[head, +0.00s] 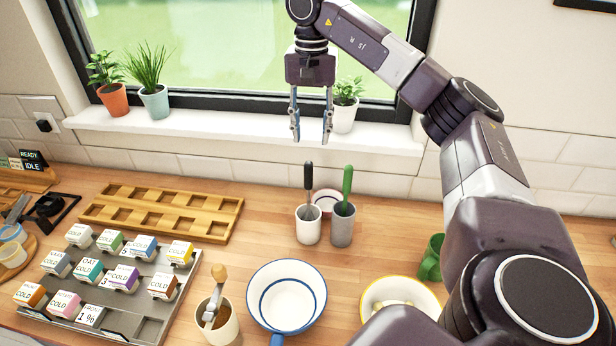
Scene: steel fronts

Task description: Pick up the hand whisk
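I cannot tell which tool is the hand whisk, as the lower ends are hidden in cups. A black-handled tool (308,176) stands in a white cup (308,230). A green-handled tool (347,184) stands in a grey cup (342,230). A tool with a wooden handle (219,273) leans in a cream cup (223,332) at the front. My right gripper (311,138) points down, open and empty, and appears above the black- and green-handled tools in the picture. My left gripper is not in view.
A blue-rimmed white pan (286,325) and a yellow-rimmed bowl (372,298) stand in front, with a green mug (431,260) beside the bowl. A wooden rack (160,211) and a tray of labelled blocks (150,330) fill the left. Potted plants line the sill (240,125).

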